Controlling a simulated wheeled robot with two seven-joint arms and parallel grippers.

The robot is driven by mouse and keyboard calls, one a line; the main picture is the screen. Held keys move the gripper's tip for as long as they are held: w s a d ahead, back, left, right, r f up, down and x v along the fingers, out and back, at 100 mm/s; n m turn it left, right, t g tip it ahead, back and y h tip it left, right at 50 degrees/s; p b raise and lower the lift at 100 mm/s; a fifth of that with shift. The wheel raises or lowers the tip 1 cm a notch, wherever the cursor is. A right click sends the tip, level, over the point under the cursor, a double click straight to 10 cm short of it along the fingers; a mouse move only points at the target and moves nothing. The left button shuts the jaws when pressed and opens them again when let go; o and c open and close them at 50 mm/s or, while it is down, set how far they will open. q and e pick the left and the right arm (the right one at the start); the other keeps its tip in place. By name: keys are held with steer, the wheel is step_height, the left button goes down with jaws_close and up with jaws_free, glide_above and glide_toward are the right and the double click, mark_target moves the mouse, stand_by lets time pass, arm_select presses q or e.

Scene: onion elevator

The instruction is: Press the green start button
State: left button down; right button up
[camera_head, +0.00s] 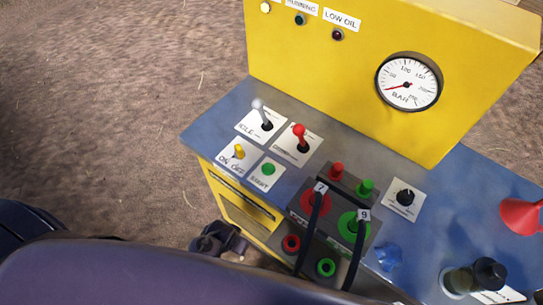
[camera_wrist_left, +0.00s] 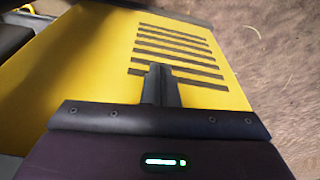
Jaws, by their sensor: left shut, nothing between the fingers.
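The green start button (camera_head: 267,169) is a small round button on a white plate at the left front of the blue control top. My left gripper (camera_head: 217,240) is below and to the left of the button, in front of the yellow cabinet side and apart from the button. In the left wrist view its fingers (camera_wrist_left: 160,75) are together with nothing between them, facing a yellow panel with dark slots (camera_wrist_left: 180,50). My dark arm covers the lower part of the head view. My right gripper is not in view.
Beside the button are a yellow on/off switch (camera_head: 239,151), a grey-tipped idle lever (camera_head: 262,113) and a red-tipped lever (camera_head: 300,137). A dark box (camera_head: 329,229) with red and green parts and black handles stands to the right. A gauge (camera_head: 408,82) is on the yellow panel.

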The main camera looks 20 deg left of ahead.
mark_target(264, 169)
arm_select(q)
steer(key=w+r+m+t+p, duration=0.1)
steer(key=w+r+p, duration=0.2)
steer(key=r, duration=0.8)
steer(key=w+d+r+m+t+p, duration=0.1)
steer(key=w+r+p, duration=0.2)
steer(key=r, duration=0.8)
steer(key=w+r+m+t+p, duration=0.1)
steer(key=w+r+p, duration=0.2)
steer(key=r, duration=0.9)
steer(key=w+d+r+m+t+h, duration=0.1)
steer(key=w+d+m+h, duration=0.3)
steer(key=m, duration=0.8)
steer(key=w+h+p, duration=0.1)
steer(key=w+h, duration=0.1)
steer(key=w, duration=0.1)
steer(key=shift+d+r+m, duration=0.15)
steer(key=shift+r+m, duration=0.1)
steer(key=shift+m, duration=0.15)
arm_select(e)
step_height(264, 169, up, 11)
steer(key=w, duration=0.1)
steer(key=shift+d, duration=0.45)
arm_select(q)
steer(key=shift+w+f, duration=0.1)
steer(key=shift+w, duration=0.1)
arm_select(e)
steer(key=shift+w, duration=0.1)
